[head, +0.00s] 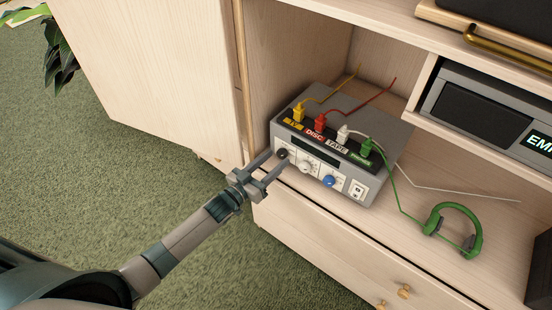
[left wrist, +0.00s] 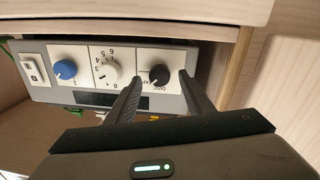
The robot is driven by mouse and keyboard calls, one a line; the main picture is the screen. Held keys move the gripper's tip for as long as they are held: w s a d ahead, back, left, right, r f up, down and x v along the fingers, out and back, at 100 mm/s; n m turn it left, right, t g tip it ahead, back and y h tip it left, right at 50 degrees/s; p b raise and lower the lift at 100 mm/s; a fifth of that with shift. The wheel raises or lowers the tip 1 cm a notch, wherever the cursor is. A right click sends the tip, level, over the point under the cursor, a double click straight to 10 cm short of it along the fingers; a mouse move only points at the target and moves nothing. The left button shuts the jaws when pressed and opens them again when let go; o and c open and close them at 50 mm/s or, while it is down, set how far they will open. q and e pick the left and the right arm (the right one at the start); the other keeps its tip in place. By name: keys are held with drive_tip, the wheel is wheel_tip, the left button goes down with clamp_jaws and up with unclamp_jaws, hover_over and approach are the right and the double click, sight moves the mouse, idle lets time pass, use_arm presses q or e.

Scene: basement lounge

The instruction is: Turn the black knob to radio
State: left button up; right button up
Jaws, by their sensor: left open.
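The black knob (head: 282,153) is the leftmost of three knobs on the front of a grey switch box (head: 370,194). In the left wrist view, which shows the panel upside down, the black knob (left wrist: 159,75) appears between the tips of my open left gripper (left wrist: 161,80). A finger stands on each side of it, and no contact is visible. In the head view my left gripper (head: 276,160) is at the box's front left corner. Small lettering surrounds the knob, but its pointer and setting are too small to read. My right gripper is out of view.
A white dial (head: 305,166), a blue knob (head: 329,181) and a white switch (head: 357,190) share the panel. Coloured plugs stand on top, with a cable by the green headphones (head: 455,228). The cabinet door (head: 160,70) is left of my gripper.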

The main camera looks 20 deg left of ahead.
use_arm(q)
drive_tip(key=shift+w+d, duration=0.3)
drive_tip(key=shift+w, duration=0.35)
drive_tip(key=c, duration=1)
drive_tip(key=shift+c, duration=0.2)
